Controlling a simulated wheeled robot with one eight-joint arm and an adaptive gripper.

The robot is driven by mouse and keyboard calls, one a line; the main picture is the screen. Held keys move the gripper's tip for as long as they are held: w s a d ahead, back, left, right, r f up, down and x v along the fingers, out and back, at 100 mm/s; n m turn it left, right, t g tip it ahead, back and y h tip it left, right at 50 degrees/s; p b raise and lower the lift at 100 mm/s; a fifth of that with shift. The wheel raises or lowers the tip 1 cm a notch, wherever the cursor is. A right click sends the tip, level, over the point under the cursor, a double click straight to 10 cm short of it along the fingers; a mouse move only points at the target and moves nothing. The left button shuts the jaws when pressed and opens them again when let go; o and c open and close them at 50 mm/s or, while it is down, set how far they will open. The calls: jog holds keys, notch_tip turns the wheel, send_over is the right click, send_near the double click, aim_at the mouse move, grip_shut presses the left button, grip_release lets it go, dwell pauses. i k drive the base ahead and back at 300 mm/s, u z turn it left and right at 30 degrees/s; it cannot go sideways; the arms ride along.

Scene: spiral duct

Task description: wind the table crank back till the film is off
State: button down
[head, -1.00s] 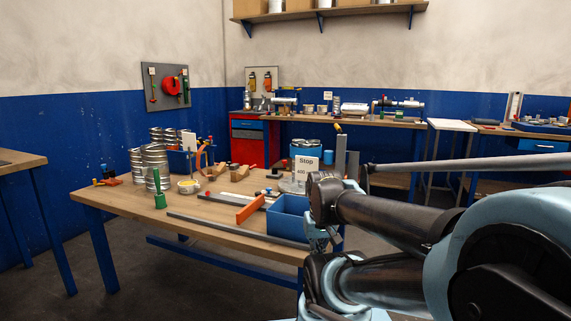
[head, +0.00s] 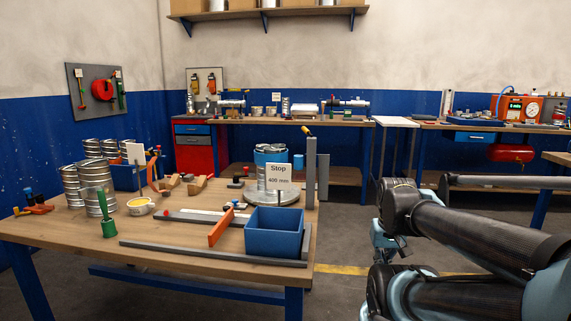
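A round grey turntable (head: 287,199) lies on the right part of the near table. A silvery ringed cylinder (head: 262,176) stands on it, with a blue band (head: 271,155) around its top; whether this band is film I cannot tell. A grey upright post (head: 311,165) stands beside it, with a small yellow-and-black handle (head: 307,131) at its top. I cannot make out a crank for certain. My gripper (head: 384,244) hangs small and dark right of the table, apart from everything on it; its fingers are not clear.
A "Stop 400 mm" sign (head: 279,176) stands before the cylinder. A blue bin (head: 274,233) and a long grey bar (head: 210,253) lie along the front edge. Ringed metal ducts (head: 98,203) stand at left. Floor is open right of the table, with a yellow line (head: 342,269).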

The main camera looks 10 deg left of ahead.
aim_at(236, 180)
jog(key=z, duration=2.3)
jog(key=k, duration=2.3)
jog(key=u, duration=2.25)
